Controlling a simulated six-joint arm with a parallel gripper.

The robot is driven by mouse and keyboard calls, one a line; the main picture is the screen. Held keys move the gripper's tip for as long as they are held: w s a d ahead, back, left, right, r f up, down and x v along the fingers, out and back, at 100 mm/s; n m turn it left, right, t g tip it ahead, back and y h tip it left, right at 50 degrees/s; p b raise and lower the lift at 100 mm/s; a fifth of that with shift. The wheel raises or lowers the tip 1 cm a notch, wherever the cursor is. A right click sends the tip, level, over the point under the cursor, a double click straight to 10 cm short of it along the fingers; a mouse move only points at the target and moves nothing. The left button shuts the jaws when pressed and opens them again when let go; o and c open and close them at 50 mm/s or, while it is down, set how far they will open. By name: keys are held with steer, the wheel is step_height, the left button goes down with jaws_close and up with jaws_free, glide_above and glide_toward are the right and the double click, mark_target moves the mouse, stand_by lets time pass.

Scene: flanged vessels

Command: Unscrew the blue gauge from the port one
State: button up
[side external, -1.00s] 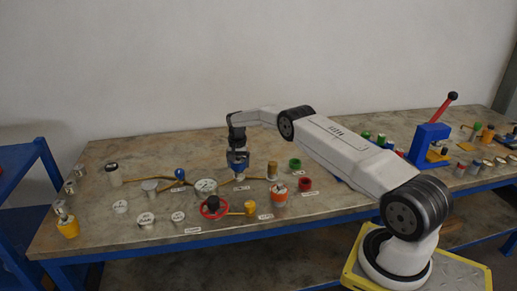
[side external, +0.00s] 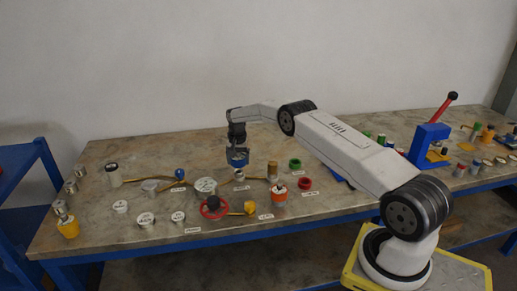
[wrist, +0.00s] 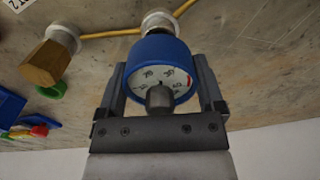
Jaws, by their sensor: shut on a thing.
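The blue gauge (wrist: 158,52) has a round blue rim and a white dial, which faces the wrist camera. My gripper (wrist: 160,95) is shut on it, with one finger on each side of the rim. In the side external view my gripper (side external: 237,153) points down with the blue gauge (side external: 237,159) between its fingers. The pale port (side external: 239,174) shows just below the gauge; in the wrist view a white round port (wrist: 158,20) shows behind the gauge's rim. I cannot tell whether the gauge's stem is clear of the port.
A red handwheel (side external: 214,208), an orange-banded vessel (side external: 279,194) and a brass-topped fitting (side external: 272,172) stand close by. A brass fitting (wrist: 46,62) is at the left in the wrist view. Brass pipes run between ports. The bench's back strip is mostly clear.

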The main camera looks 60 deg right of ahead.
steer(key=shift+r, duration=2.05)
